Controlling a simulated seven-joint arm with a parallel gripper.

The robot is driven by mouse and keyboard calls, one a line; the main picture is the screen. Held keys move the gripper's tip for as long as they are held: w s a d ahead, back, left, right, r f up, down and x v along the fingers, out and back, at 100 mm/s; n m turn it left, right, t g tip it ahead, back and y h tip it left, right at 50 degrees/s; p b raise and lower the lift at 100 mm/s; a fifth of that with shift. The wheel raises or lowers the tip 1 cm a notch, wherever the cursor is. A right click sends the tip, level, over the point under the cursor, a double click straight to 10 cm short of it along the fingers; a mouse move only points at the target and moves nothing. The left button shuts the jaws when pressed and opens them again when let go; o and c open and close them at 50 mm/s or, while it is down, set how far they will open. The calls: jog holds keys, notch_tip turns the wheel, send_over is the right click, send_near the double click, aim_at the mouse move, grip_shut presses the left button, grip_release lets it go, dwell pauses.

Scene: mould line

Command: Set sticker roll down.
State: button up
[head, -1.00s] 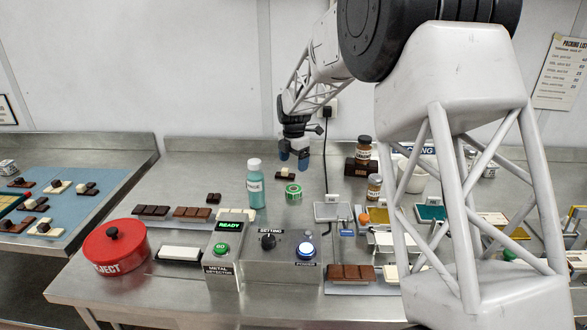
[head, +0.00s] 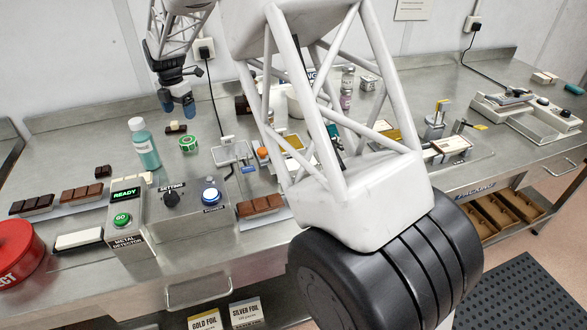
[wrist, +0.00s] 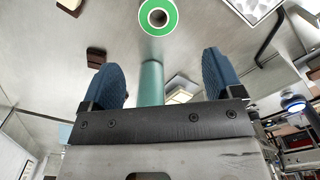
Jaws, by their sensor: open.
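The sticker roll (head: 188,144), a green ring with a white centre, lies flat on the steel bench right of the teal bottle. It also shows in the wrist view (wrist: 158,17) at the top, beyond the fingertips and clear of them. My gripper (head: 178,108) hangs above the bench just behind the roll in the head view. Its two blue fingers are apart with nothing between them, as the wrist view (wrist: 164,75) also shows.
A teal bottle (head: 145,147) stands close left of the roll. A small dark and cream chocolate (head: 176,128) lies behind it. A small scale (head: 233,153) stands to the right, and the metal detector box (head: 127,220) is in front. My arm hides part of the bench.

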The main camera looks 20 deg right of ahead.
jog(key=s+d+r+m, duration=0.4)
jog(key=s+d, duration=0.1)
jog(key=s, duration=0.4)
jog(key=s+d+r+m+t, duration=0.1)
jog(key=s+d+r+m, duration=0.4)
jog(key=s, duration=0.3)
jog(key=s+d+r+m, duration=0.4)
jog(key=s+d, duration=0.1)
jog(key=s, duration=0.4)
jog(key=s+d+f+m, duration=0.1)
jog(key=s+m, duration=0.3)
jog(key=s, duration=0.5)
jog(key=s+d+f+m+t, duration=0.1)
jog(key=s+d+m, duration=0.3)
jog(key=s, duration=0.6)
jog(key=s+d+f+m, duration=0.2)
jog(key=s+m, duration=0.4)
jog(key=s, duration=0.4)
jog(key=shift+d+t, duration=0.3)
jog(key=shift+d, duration=0.35)
